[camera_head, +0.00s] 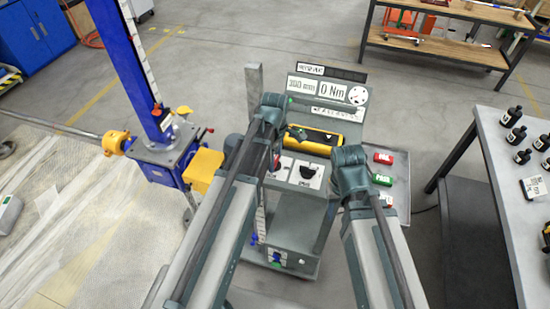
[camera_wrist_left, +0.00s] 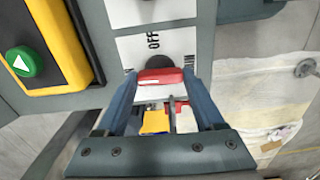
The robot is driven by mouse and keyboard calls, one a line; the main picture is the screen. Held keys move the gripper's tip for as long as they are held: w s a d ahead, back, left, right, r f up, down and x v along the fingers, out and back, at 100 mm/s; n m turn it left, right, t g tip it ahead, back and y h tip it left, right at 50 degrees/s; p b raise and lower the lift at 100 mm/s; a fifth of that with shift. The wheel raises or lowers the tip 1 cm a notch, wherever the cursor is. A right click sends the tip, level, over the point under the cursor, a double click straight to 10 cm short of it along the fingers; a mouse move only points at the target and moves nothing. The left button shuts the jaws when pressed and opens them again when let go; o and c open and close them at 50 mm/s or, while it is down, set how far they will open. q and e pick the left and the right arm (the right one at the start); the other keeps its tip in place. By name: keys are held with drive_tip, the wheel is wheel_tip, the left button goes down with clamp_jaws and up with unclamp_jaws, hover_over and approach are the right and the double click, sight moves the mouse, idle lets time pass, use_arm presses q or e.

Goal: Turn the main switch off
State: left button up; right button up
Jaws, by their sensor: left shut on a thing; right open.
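The main switch has a red handle (camera_wrist_left: 160,77) on a white plate (camera_wrist_left: 128,47) with OFF lettering, in the left wrist view. In the head view the plate (camera_head: 272,174) is on the grey console, partly hidden by my left arm. My left gripper (camera_wrist_left: 160,85) is shut on the red handle, one blue-grey finger at each side. In the wrist view the handle lies crosswise, with the OFF lettering just beyond it. In the head view my left gripper (camera_head: 275,152) is mostly hidden. My right gripper (camera_head: 352,184) is open, apart from the switch, with its fingers unclear.
A yellow device (camera_head: 315,138) is mounted beside the switch; its green button (camera_wrist_left: 23,62) shows in the wrist view. A black knob (camera_head: 306,172) is on the neighbouring plate. Red and green blocks (camera_head: 382,180) lie at right. A blue screw jack (camera_head: 160,165) stands left.

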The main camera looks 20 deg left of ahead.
use_arm(q)
drive_tip(key=m, duration=0.4)
drive_tip(key=shift+m, duration=0.4)
drive_tip(key=m, duration=0.9)
drive_tip(key=shift+m, duration=1.8)
drive_tip(key=o, duration=1.4)
